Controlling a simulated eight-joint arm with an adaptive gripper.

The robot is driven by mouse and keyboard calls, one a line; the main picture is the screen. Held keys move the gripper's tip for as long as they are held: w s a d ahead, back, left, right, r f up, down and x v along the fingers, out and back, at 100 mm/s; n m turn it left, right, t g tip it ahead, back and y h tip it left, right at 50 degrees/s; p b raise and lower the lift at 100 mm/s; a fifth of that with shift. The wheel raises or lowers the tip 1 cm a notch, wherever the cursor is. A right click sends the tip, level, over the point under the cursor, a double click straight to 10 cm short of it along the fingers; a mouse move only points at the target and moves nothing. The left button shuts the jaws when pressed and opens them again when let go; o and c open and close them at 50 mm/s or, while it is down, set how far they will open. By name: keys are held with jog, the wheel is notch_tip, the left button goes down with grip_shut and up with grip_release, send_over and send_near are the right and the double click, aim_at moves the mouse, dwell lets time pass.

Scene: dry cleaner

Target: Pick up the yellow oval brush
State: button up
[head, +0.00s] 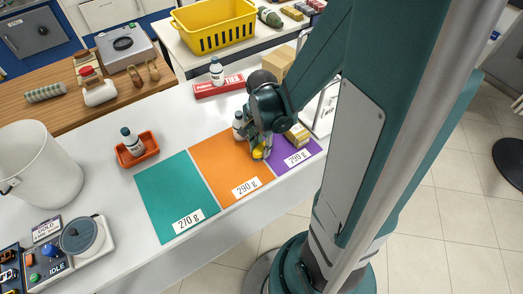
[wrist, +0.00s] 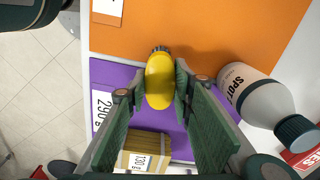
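The yellow oval brush (wrist: 160,82) lies between my two fingertips in the wrist view, with its dark bristle end at the top. My gripper (wrist: 161,84) is closed in on it, with a green finger pad against each long side. In the head view, my gripper (head: 258,146) points down at the border of the orange and purple mats, and a bit of the yellow brush (head: 258,153) shows at its tip. The rest of the brush is hidden there. I cannot tell whether the brush touches the mat.
A white bottle (wrist: 256,95) is close to the right finger in the wrist view. A yellow-brown block (wrist: 143,151) sits on the purple mat (wrist: 110,75). An orange tray (head: 140,158) holds another bottle.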

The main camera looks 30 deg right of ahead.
aim_at(262, 147)
jog(key=shift+r, duration=0.1)
jog(key=shift+c, duration=0.2)
jog(key=shift+r+p, duration=1.35)
jog(key=shift+r, duration=3.55)
